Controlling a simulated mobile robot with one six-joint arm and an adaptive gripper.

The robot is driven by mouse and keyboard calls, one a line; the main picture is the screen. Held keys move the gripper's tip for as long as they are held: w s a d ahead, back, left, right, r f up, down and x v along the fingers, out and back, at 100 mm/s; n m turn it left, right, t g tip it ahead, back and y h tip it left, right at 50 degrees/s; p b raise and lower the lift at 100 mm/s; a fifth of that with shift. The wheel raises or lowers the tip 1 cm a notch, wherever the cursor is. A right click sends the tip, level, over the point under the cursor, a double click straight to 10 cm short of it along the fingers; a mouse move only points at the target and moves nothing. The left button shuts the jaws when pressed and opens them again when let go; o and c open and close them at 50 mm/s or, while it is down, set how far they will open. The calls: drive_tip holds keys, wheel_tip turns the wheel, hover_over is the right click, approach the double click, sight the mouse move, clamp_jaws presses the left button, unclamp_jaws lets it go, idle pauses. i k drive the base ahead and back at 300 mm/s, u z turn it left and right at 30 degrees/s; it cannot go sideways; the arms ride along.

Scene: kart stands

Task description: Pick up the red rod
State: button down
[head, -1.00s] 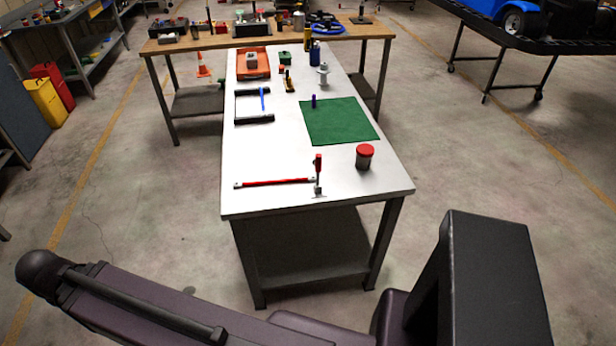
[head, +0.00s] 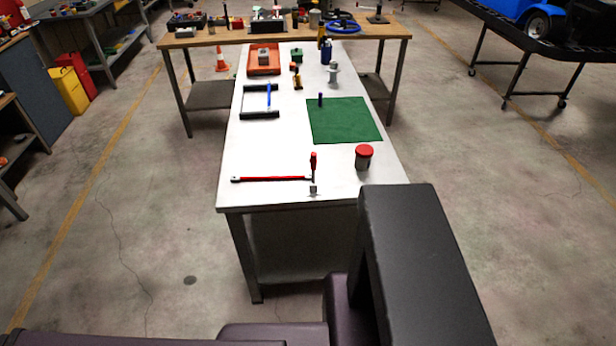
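The red rod (head: 272,178) lies flat near the front edge of the white table (head: 240,198), running left to right. It has pale metal-looking ends. Its right end is close to an upright red-handled tool (head: 313,162), and I cannot tell whether they touch. A small grey metal piece (head: 313,190) is just in front of that end. My gripper is not in view. Only dark links of my arm show at the bottom, hiding the table's front right corner.
A red-lidded jar (head: 364,157) stands right of the rod. Behind are a green mat (head: 344,121), a black frame with a blue bar (head: 260,102), an orange tray (head: 263,72) and a blue bottle (head: 326,52). A wooden bench (head: 200,40) crosses behind. Floor left of the table is clear.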

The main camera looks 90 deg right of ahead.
sight(307, 177)
drive_tip(key=u, duration=0.25)
drive_tip(key=k, duration=2.2)
drive_tip(key=z, duration=1.9)
